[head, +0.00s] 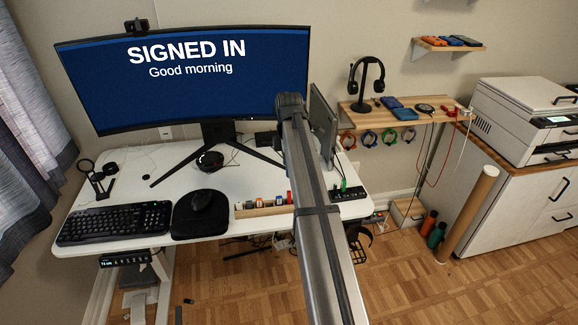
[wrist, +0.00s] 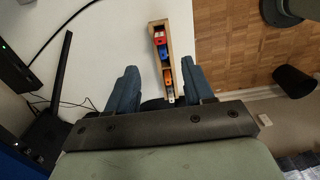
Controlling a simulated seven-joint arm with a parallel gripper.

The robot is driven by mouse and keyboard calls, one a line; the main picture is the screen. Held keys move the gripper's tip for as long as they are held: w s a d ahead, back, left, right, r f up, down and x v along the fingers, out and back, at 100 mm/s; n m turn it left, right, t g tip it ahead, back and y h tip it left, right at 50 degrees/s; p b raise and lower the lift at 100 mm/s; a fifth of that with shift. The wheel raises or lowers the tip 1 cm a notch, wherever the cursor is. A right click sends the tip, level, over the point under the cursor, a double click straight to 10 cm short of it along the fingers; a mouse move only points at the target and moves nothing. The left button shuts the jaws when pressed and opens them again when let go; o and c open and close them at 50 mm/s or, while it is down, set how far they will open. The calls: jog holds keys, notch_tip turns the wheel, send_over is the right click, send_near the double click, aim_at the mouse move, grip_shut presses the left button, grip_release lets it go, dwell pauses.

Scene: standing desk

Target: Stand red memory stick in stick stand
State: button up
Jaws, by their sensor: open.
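The stick stand is a narrow wooden tray (head: 262,212) at the front edge of the white desk. In the wrist view the stand (wrist: 174,58) runs lengthwise between and beyond my fingers. A red stick (wrist: 159,38) is in its far end, and it also shows at the right end in the head view (head: 290,197), beside my arm. Blue (wrist: 164,52), orange (wrist: 167,77) and pale (wrist: 170,96) items sit in the same stand. My gripper (wrist: 159,70) is open, with a blue finger on each side of the stand's near part and nothing held. The head view does not show the gripper.
The monitor (head: 190,80) stands behind. My arm crosses the desk's right part. A side shelf (head: 370,118) holds a headphone stand and small items.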

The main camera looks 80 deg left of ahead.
aim_at(289, 192)
jog(key=shift+c, duration=0.4)
jog(key=shift+f, duration=0.2)
jog(key=shift+c, duration=0.7)
notch_tip(289, 192, down, 2)
jog(key=shift+f+n, duration=0.1)
jog(key=shift+n, duration=0.7)
jog(key=c, duration=0.5)
jog(key=shift+f, duration=0.3)
grip_shut()
jog(key=shift+f, duration=2.8)
